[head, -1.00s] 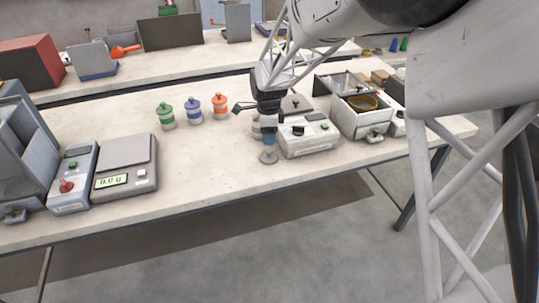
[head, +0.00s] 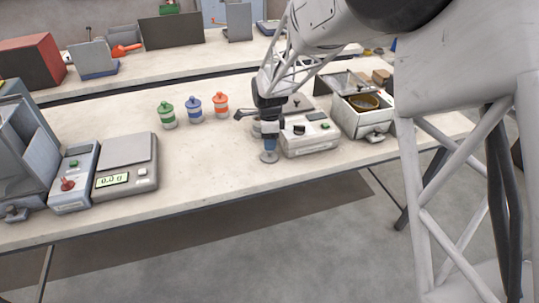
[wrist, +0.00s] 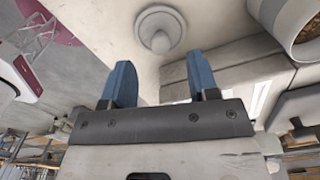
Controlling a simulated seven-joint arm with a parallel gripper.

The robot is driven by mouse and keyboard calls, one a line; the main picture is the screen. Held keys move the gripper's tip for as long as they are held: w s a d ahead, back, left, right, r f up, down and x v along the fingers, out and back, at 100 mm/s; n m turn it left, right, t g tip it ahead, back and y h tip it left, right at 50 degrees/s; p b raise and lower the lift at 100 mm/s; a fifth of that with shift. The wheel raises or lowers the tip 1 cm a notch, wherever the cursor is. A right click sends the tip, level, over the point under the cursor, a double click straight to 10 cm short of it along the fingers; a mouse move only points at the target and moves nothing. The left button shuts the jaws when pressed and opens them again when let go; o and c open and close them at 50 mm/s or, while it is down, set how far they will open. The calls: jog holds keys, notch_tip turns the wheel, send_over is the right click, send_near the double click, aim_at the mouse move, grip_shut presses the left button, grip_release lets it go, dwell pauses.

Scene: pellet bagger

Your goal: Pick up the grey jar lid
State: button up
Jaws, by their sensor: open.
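The grey jar lid (head: 268,158) lies flat near the front edge of the table, just left of the white box machine. In the wrist view the lid (wrist: 160,24) is a round disc with a knob in its middle, just ahead of the fingertips. My gripper (head: 269,149) points down right above the lid in the head view. In the wrist view my gripper (wrist: 161,75) has two blue fingers spread apart with nothing between them. The fingertips hide part of the lid in the head view.
A white machine (head: 310,143) with a dark knob stands close to the right of my gripper. Green (head: 167,116), blue (head: 194,110) and orange (head: 221,105) lidded jars stand behind left. A scale (head: 126,166) stands at left. The table between scale and gripper is clear.

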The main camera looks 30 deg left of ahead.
jog(key=shift+f, duration=2.6)
jog(key=c, duration=1)
jog(key=shift+r, duration=0.2)
jog(key=shift+r, duration=0.55)
notch_tip(320, 180, up, 2)
jog(key=s+d, duration=0.3)
jog(key=s, duration=0.1)
jog(key=s+d+r, duration=0.1)
jog(key=s+d, duration=0.6)
jog(key=s, duration=0.1)
jog(key=shift+d+r, duration=0.2)
jog(key=shift+r, duration=0.05)
